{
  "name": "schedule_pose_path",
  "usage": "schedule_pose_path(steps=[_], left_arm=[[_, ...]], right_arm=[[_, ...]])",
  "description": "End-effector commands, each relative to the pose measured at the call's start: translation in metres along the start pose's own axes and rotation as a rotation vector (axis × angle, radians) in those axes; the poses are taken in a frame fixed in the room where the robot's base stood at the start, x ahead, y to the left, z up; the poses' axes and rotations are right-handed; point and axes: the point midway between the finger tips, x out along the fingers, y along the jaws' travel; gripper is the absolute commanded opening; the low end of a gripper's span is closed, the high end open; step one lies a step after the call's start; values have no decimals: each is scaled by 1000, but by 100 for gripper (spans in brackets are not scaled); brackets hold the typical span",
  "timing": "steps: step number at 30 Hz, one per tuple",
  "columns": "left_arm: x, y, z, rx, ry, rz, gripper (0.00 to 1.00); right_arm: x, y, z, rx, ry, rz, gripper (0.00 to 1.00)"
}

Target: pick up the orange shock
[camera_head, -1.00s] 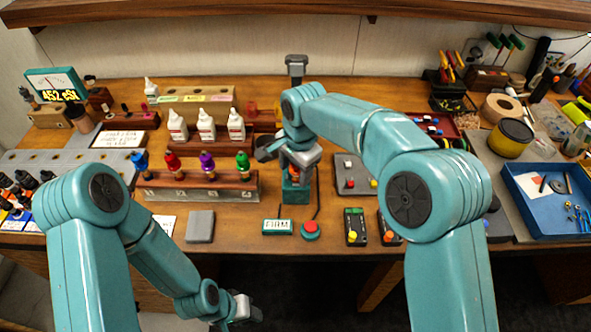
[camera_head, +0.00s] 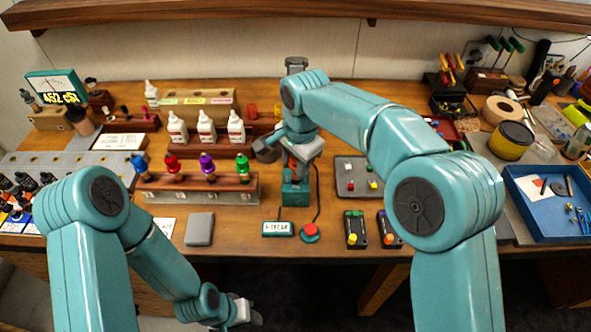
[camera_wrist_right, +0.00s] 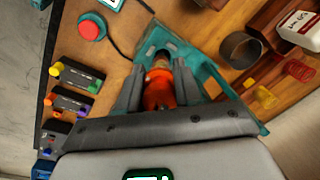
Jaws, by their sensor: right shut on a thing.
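The orange shock (camera_wrist_right: 158,92) is between the two fingers of my right gripper (camera_wrist_right: 157,84) in the wrist view, and they are shut on it. In the head view a bit of its orange shows below my right gripper (camera_head: 297,158), above the teal stand (camera_head: 296,192); the gripper hides most of it. The teal stand frames the shock in the wrist view; I cannot tell whether they touch. My left gripper (camera_head: 243,312) is low at the front, clear of the bench objects; its jaws are too small to read.
A wooden rack with blue, red (camera_head: 173,167), purple and green-topped shocks stands left of the stand. White bottles (camera_head: 206,126) are behind it. A red button (camera_head: 310,232) and a small display (camera_head: 278,228) lie in front. A grey tray (camera_head: 345,185) is to the right.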

Motion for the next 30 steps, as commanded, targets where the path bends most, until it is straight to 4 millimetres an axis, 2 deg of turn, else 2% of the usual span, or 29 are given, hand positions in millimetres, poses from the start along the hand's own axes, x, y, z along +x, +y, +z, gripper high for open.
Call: schedule_pose_path(steps=[3, 13, 14, 21, 30], left_arm=[[3, -1, 0, 0, 0, 0, 38], [2, -1, 0, 0, 0, 0, 38], [10, -4, 0, 0, 0, 0, 38], [37, -13, -1, 0, 0, 0, 38], [56, -20, -1, 0, 0, 0, 38]], right_arm=[[-25, -1, 3, -1, 2, -5, 3], [-89, 0, 11, -1, 2, -5, 3], [-83, 6, 16, -3, 1, -2, 3], [-85, 43, 53, -4, 2, -4, 3], [-93, 87, 98, -3, 1, -3, 3]])
